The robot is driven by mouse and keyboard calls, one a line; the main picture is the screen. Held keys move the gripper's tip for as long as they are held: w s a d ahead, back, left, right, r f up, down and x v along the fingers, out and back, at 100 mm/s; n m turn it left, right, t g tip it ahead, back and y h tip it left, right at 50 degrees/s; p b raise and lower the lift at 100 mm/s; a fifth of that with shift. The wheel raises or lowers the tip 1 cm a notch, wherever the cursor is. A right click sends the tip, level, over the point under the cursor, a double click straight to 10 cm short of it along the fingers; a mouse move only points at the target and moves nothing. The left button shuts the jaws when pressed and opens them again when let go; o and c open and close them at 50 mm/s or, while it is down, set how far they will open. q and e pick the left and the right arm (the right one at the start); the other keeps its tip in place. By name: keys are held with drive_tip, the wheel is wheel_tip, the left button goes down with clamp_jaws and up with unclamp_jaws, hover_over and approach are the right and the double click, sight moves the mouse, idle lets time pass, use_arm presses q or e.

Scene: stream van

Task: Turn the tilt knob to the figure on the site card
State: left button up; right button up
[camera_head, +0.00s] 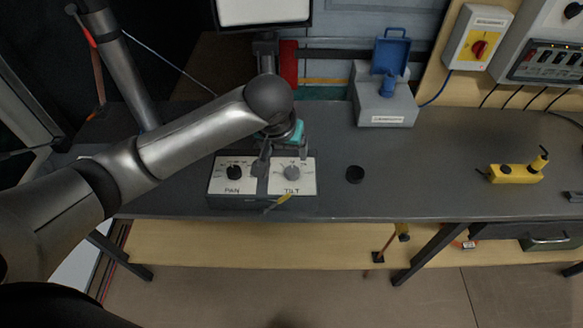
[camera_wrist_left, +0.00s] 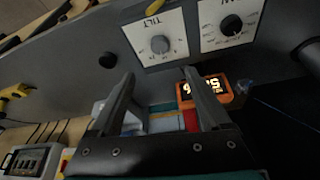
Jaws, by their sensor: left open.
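Contact with the knob cannot be told. I cannot make out a site card. My right gripper is not in view.
The black pan knob (camera_head: 234,172) is left of the tilt knob. A lit orange display (camera_wrist_left: 206,90) stands behind the box. A black disc (camera_head: 355,174), a grey box with blue top (camera_head: 384,100) and a yellow tool (camera_head: 515,171) are right. The front-right bench is mostly clear.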

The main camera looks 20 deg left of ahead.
sight(292, 171)
use_arm(q)
drive_tip(key=b+x, duration=0.3)
drive_tip(key=x, duration=1.1)
drive_tip(key=shift+w+d+f, duration=0.15)
drive_tip(key=shift+w+f, duration=0.05)
drive_tip(key=shift+f, duration=0.15)
clamp_jaws()
